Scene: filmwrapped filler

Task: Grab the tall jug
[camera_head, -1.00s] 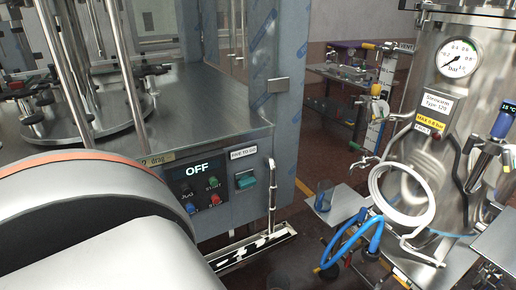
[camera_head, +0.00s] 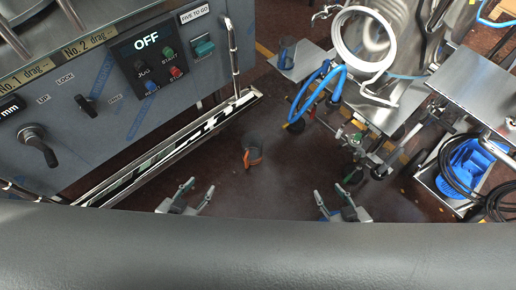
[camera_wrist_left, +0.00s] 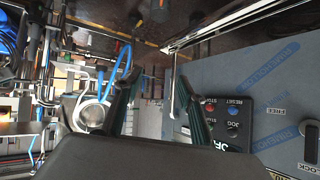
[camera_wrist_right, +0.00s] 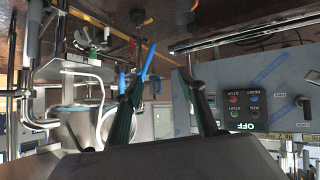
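A bluish see-through vessel (camera_head: 287,53), perhaps the tall jug, stands on a small metal shelf at the upper middle of the head view. A small dark and orange object (camera_head: 252,156) is on the floor between and beyond my grippers; I cannot tell what it is. My left gripper (camera_head: 201,184) is open and empty, low in the head view left of centre. My right gripper (camera_head: 328,190) is open and empty, low and right of centre. Both are well apart from the vessel. Open fingers also show in the left wrist view (camera_wrist_left: 155,75) and right wrist view (camera_wrist_right: 161,76).
A control cabinet (camera_head: 112,110) with an OFF display and a rail along its base fills the left. A steel tank with a white ring (camera_head: 338,38), blue hoses (camera_head: 318,92) and a wheeled frame stand on the right. Floor between is mostly clear.

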